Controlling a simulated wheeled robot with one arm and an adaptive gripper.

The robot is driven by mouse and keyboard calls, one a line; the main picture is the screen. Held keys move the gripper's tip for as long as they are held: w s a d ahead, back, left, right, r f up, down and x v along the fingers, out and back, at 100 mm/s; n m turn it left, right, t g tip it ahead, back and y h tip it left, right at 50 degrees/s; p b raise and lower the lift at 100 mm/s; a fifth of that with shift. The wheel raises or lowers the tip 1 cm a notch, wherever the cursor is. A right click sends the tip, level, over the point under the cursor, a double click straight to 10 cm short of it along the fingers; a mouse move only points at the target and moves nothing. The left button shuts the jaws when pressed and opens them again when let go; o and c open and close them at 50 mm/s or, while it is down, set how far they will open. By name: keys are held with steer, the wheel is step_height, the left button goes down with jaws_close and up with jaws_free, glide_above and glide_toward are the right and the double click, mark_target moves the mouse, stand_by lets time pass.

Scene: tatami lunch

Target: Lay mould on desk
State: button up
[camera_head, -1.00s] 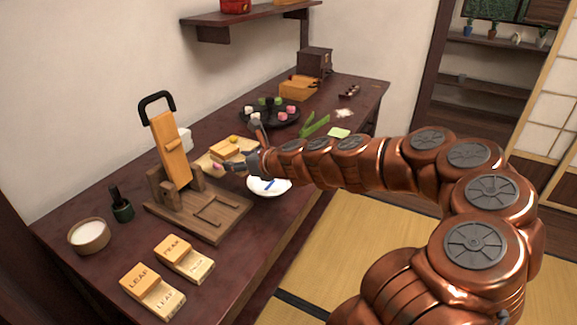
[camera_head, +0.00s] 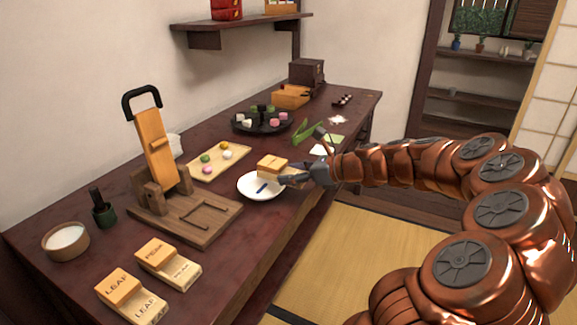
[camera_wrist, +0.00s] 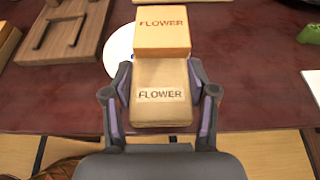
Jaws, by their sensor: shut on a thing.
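My gripper (camera_head: 290,178) is shut on the mould marked FLOWER, a pale two-part wooden block (camera_head: 271,165). In the wrist view, the FLOWER mould (camera_wrist: 163,75) lies between the fingers of my gripper (camera_wrist: 160,88), one on each side, with its lettering facing up. It appears held above the dark red desk (camera_head: 70,200), beside or over the right rim of the white plate (camera_head: 258,193); the exact height cannot be told. The PEAK mould (camera_head: 168,262) and LEAF mould (camera_head: 130,295) lie at the front left of the desk.
A wooden lever press (camera_head: 185,215) stands left of the plate. A board with coloured balls (camera_head: 205,170) and a dark round tray of sweets (camera_head: 245,125) lie behind. Green leaves (camera_head: 305,132) and a pale green sheet (camera_head: 333,139) lie to the right. Clear desk remains near the front edge.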

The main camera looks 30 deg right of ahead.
steer(key=w+d, duration=0.2)
steer(key=w, duration=0.1)
steer(key=w+d+f+b, duration=0.1)
steer(key=w+d, duration=0.2)
steer(key=w, duration=0.1)
steer(key=w+d+b, duration=0.1)
steer(key=w+d, duration=0.1)
steer(key=w, duration=0.2)
steer(key=shift+w+d+f, duration=0.1)
steer(key=shift+d+f, duration=0.05)
steer(key=shift+f, duration=0.15)
steer(key=shift+w+d+b, duration=0.3)
steer(key=shift+w+d, duration=0.05)
steer(key=shift+w, duration=0.25)
steer(key=shift+f+b, duration=0.85)
steer(key=shift+f, duration=0.9)
steer(key=o, duration=1.2)
steer(key=shift+r, duration=0.1)
steer(key=shift+s+d+r, duration=0.15)
steer(key=shift+s+d, duration=0.05)
steer(key=p+v, duration=0.3)
steer(key=v, duration=0.8)
